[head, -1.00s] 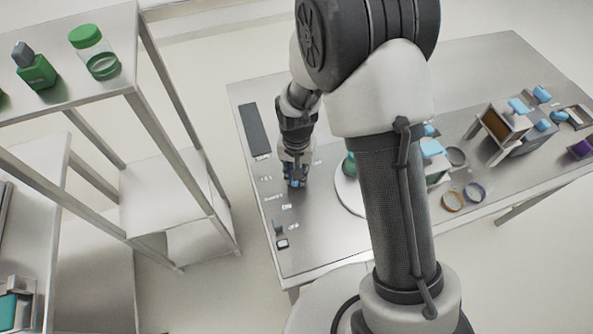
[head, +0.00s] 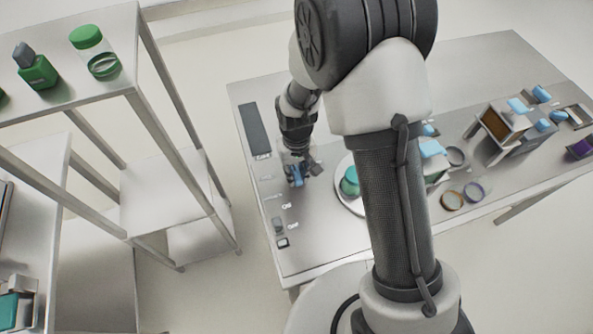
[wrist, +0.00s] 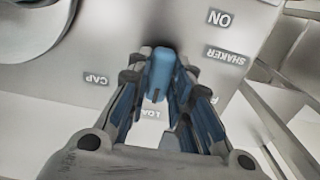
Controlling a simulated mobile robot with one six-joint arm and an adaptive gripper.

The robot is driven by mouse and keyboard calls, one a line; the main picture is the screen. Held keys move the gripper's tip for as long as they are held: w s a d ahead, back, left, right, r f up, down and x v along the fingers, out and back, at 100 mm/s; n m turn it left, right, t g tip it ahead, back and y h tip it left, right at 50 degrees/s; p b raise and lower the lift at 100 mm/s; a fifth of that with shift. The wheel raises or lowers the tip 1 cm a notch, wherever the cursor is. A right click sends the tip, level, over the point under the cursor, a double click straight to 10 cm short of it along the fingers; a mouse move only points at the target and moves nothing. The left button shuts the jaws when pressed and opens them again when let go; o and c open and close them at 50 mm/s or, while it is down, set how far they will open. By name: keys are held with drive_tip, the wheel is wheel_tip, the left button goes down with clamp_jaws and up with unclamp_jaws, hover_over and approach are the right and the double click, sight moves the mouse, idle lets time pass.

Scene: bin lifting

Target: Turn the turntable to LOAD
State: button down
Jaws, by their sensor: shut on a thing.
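My gripper (head: 298,178) is low over the left part of the steel table. In the wrist view its two fingers (wrist: 160,100) stand on either side of a blue handle (wrist: 161,68) and are shut on it. The LOAD label (wrist: 151,115) lies between the fingers, partly hidden, just below the handle in the picture. The CAP label (wrist: 96,79) is to the left. The white turntable (head: 341,198) is right of my gripper, with a green-lidded jar (head: 349,184) on it; my arm hides its right part.
A grey switch (head: 278,226) is near the table's front left. A shelf rack (head: 150,100) stands left of the table.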

drive_tip(key=c, duration=1.4)
unclamp_jaws()
drive_tip(key=shift+c, duration=0.2)
wheel_tip(320, 180, up, 12)
drive_tip(key=shift+r, duration=0.1)
wheel_tip(320, 180, up, 5)
hover_over(297, 174)
drive_tip(key=s+d, duration=0.1)
drive_tip(key=d, duration=0.1)
drive_tip(key=s+d+r+m+t, duration=0.1)
drive_tip(key=s+d+r, duration=0.2)
drive_tip(key=s, duration=0.3)
drive_tip(key=s+d+r+m+t, duration=0.1)
drive_tip(key=s+d+r+t, duration=0.1)
drive_tip(key=s+d+r, duration=0.2)
drive_tip(key=s+d+r+m+t, duration=0.1)
drive_tip(key=s+d+r, duration=0.2)
drive_tip(key=s+r, duration=0.3)
drive_tip(key=s, duration=0.2)
drive_tip(key=shift+s+d+t, duration=0.2)
drive_tip(key=shift+s+t, duration=0.1)
